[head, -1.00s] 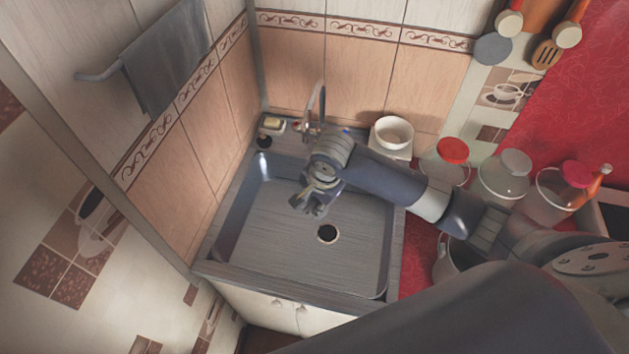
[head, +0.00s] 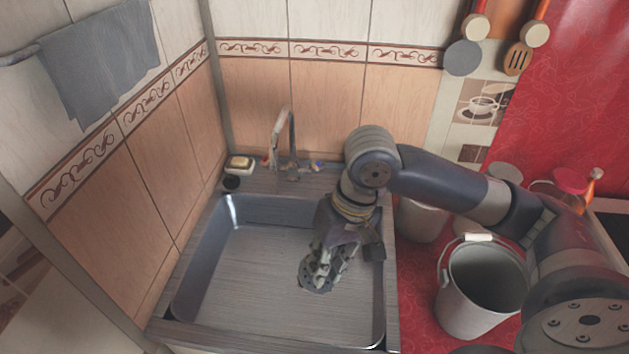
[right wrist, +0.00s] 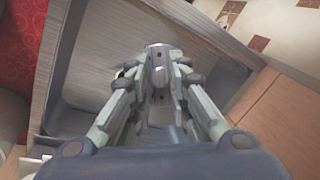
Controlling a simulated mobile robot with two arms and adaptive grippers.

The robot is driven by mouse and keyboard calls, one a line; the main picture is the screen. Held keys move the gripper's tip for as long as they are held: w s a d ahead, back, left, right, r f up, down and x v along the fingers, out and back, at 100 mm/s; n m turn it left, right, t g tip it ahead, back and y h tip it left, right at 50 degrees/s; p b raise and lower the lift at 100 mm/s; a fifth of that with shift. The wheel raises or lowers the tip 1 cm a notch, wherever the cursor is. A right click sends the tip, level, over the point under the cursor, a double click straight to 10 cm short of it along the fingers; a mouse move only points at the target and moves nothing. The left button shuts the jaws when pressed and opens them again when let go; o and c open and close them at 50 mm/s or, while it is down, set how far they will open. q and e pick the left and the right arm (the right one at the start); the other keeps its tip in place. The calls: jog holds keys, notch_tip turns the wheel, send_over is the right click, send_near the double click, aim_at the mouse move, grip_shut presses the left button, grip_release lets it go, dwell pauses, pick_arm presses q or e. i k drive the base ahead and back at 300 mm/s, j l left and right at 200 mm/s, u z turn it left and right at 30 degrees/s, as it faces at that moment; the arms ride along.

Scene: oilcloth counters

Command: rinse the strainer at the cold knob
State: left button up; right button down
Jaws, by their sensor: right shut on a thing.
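My right gripper (head: 322,272) reaches down into the sink basin, right of its middle, and is shut on a small grey metal piece, apparently the strainer (right wrist: 158,62). In the right wrist view the piece sits between the fingertips, mostly covered by them. The faucet (head: 288,140) stands on the back ledge, behind and left of the gripper. The blue-marked cold knob (head: 317,165) is at the faucet's right, apart from the gripper. No water shows under the spout. The drain hole is hidden in the head view. My left gripper is not in view.
The sink (head: 215,262) has bare floor left of my gripper. A soap dish (head: 239,165) and a small dark round thing (head: 231,182) are at the back left. A grey bucket (head: 470,305) stands right of the sink. Tiled walls close off the left and back.

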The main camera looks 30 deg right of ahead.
aim_at(316, 166)
jog(key=k+j+z, duration=0.1)
jog(key=k+z, duration=0.2)
jog(key=k, duration=0.4)
jog(key=z, duration=1.75)
